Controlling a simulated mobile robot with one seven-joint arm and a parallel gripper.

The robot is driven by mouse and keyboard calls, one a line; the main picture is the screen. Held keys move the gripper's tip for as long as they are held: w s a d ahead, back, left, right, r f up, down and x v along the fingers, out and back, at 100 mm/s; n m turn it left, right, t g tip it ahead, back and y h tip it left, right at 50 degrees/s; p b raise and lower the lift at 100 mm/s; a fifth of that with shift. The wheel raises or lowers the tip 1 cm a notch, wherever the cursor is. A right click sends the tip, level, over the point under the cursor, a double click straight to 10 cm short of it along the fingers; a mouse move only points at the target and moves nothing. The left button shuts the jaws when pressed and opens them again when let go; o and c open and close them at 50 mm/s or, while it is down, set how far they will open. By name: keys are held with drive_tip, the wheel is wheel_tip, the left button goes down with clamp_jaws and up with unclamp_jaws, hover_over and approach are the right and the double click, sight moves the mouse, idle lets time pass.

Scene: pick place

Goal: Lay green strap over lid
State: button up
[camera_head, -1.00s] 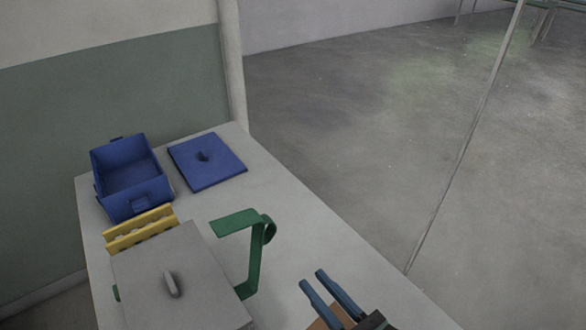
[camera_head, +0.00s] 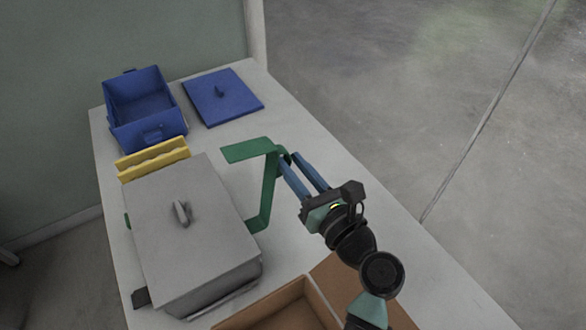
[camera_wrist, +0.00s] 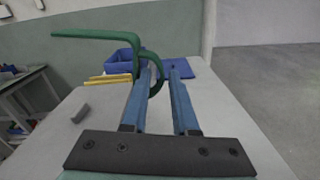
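A bit of green also shows at the box's left side (camera_head: 127,221). The grey lid (camera_head: 205,205) with its small handle sits on the box, and no strap lies across it. My gripper (camera_head: 291,157) is open, its blue fingertips at the strap's curl. In the wrist view the curl (camera_wrist: 157,88) shows between the fingers, close to the left one; I cannot tell whether they touch.
A yellow wavy rack (camera_head: 153,159) stands behind the grey box. An open blue bin (camera_head: 166,135) and a blue lid (camera_head: 222,97) are at the table's far end. A brown open carton (camera_head: 322,300) lies at the front, below my arm. The table's right strip is clear.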

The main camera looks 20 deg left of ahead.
drive_tip(key=shift+w+a, duration=0.15)
clamp_jaws()
idle(1.4)
